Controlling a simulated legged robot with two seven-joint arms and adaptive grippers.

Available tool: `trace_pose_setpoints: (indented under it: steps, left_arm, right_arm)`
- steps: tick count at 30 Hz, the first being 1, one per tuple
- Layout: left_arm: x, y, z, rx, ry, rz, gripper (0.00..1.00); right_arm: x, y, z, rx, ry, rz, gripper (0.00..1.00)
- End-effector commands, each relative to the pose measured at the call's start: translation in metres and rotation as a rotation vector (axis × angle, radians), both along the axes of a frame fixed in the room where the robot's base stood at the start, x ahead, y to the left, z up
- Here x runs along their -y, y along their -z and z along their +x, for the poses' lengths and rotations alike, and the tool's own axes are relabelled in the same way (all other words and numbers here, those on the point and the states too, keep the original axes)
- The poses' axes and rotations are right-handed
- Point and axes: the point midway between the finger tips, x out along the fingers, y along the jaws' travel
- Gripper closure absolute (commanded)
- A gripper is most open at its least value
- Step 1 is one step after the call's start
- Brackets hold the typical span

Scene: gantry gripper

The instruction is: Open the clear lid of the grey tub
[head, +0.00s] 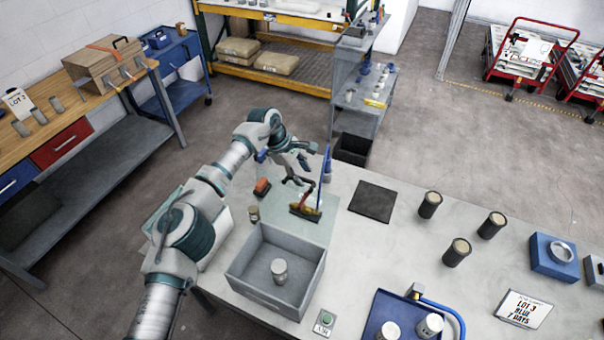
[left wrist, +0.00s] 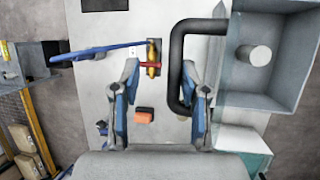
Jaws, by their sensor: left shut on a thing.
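The grey tub (head: 250,278) stands open-topped on the light table, with a pale cylinder (head: 280,271) inside. Its clear lid (head: 318,229) shows as a greenish see-through panel raised at the tub's far side. In the left wrist view the lid (left wrist: 224,75) appears nearly edge-on beside the tub (left wrist: 290,97). A dark, U-shaped handle (left wrist: 176,65) sticks out from the lid. My left gripper (head: 297,174) is at this handle, which passes between its fingers (left wrist: 160,80). The exact finger contact is hard to see. My right gripper is not in view.
A dark mat (head: 373,201), several dark cylinders (head: 429,205) and a blue tray (head: 377,325) lie to the right.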

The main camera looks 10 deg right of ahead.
Motion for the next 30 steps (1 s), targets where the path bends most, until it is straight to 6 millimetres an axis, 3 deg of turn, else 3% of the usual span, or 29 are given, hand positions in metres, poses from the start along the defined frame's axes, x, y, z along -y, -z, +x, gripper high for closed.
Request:
trace_pose_setpoints:
  steps: [9,15,30]
  left_arm:
    - [-0.029,-0.065,0.007,0.007,-0.004,-0.007,0.61]
    - [-0.044,-0.094,0.009,0.006,-0.002,-0.007,0.61]
    - [-0.047,-0.102,0.009,0.003,0.001,-0.005,0.61]
  right_arm:
    - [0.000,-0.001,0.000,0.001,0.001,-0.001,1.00]
    - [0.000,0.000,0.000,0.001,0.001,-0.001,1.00]
    - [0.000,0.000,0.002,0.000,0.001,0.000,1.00]
